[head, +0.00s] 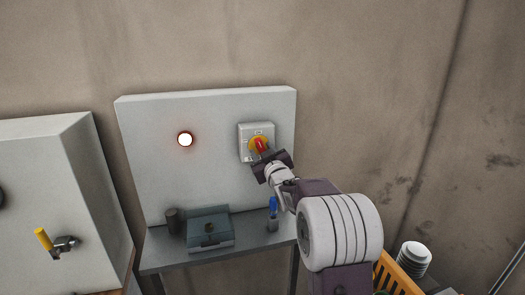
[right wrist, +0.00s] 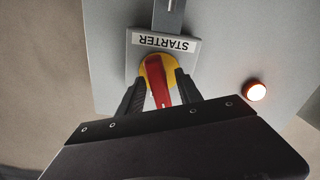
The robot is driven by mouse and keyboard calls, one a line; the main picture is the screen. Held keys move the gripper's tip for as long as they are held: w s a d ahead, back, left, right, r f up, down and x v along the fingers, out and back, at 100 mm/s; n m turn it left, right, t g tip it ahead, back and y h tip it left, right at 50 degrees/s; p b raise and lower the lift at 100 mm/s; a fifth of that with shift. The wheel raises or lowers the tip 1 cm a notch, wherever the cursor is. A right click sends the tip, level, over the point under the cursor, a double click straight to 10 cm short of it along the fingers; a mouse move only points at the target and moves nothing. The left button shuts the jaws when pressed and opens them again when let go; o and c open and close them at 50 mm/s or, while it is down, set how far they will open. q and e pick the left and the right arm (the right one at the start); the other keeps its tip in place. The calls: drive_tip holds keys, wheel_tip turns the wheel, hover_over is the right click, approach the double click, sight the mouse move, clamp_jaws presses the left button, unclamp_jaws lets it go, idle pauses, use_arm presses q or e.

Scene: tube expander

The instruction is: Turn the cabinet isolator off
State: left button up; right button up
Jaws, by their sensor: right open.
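A grey switch box (head: 244,130) with a red handle (head: 260,146) on a yellow disc is mounted on the right part of a pale panel (head: 150,160). In the right wrist view, the red handle (right wrist: 157,80) runs nearly upright in the picture, on the yellow disc (right wrist: 144,68). A label reading "STARTER" (right wrist: 163,42) shows upside down beside it. My right gripper (head: 264,157) is at the handle. Its dark open fingers (right wrist: 160,88) stand on either side of the handle. Whether they touch it is unclear. My left gripper is out of view.
A round lamp (head: 185,139) glows on the panel, left of the switch. Below is a grey table (head: 165,257) with a blue-grey box (head: 210,232), a dark cylinder (head: 173,220) and a blue-topped item (head: 272,212). A white cabinet (head: 50,165) with a yellow-handled valve (head: 45,240) stands left.

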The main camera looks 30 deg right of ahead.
clamp_jaws()
drive_tip(key=shift+f+n+b, duration=0.2)
drive_tip(key=shift+n+b, duration=0.2)
drive_tip(key=shift+b, duration=0.3)
drive_tip(key=n+b, duration=0.5)
drive_tip(key=shift+d+f, duration=0.1)
drive_tip(key=shift+f, duration=0.05)
drive_tip(key=n+b, duration=0.2)
drive_tip(key=n, duration=0.1)
drive_tip(key=shift+n+b, duration=0.3)
drive_tip(key=shift+b, duration=0.1)
drive_tip(key=shift+r+n+b, duration=0.2)
drive_tip(key=shift+n+b, duration=0.25)
drive_tip(key=shift+n, duration=0.6)
drive_tip(key=shift+r+n+b, duration=0.15)
drive_tip(key=shift+n+b, duration=0.25)
drive_tip(key=shift+n, duration=0.65)
unclamp_jaws()
